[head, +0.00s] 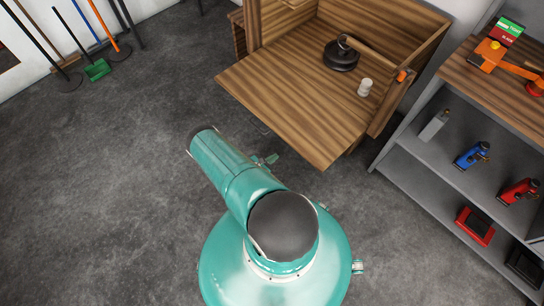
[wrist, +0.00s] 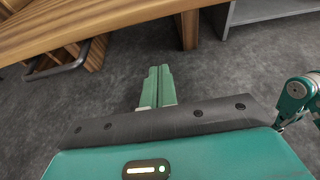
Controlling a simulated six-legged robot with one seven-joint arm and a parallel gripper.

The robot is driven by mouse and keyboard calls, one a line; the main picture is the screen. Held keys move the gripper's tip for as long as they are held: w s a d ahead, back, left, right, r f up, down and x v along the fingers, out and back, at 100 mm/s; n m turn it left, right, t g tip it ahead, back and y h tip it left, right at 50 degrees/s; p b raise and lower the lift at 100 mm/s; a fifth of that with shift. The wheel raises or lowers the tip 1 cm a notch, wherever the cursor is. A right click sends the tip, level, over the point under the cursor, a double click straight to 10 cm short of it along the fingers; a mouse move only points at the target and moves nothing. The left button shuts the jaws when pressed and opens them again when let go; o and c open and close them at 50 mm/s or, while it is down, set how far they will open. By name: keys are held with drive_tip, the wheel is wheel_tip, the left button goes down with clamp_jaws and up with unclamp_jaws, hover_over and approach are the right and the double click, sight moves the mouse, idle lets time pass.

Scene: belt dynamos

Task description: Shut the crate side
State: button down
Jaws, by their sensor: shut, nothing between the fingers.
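The wooden crate (head: 425,50) stands at the upper middle of the head view. Its striped side (head: 295,115) is folded down and juts out nearly flat toward me. In the wrist view this side (wrist: 100,27) crosses the top as a tilted board. A grey bar handle (wrist: 62,70) shows below the board at the left; a small part of it shows at the board's edge in the head view (head: 258,125). My gripper (wrist: 159,72) is shut and empty, below the board and right of the handle, touching neither. In the head view it is mostly hidden behind my arm.
A dark round device (head: 341,57) and a small white jar (head: 365,87) stand inside the crate. A grey shelf unit (head: 415,155) with tools stands close at right. Brooms and a green dustpan (head: 97,70) are at the upper left. The floor at left is clear.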

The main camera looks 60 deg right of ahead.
drive_tip(key=s+d+r, duration=0.1)
drive_tip(key=d, duration=0.6)
drive_tip(key=shift+s+d+r, duration=0.2)
drive_tip(key=shift+s, duration=0.15)
drive_tip(key=shift+w+r, duration=0.1)
idle(0.4)
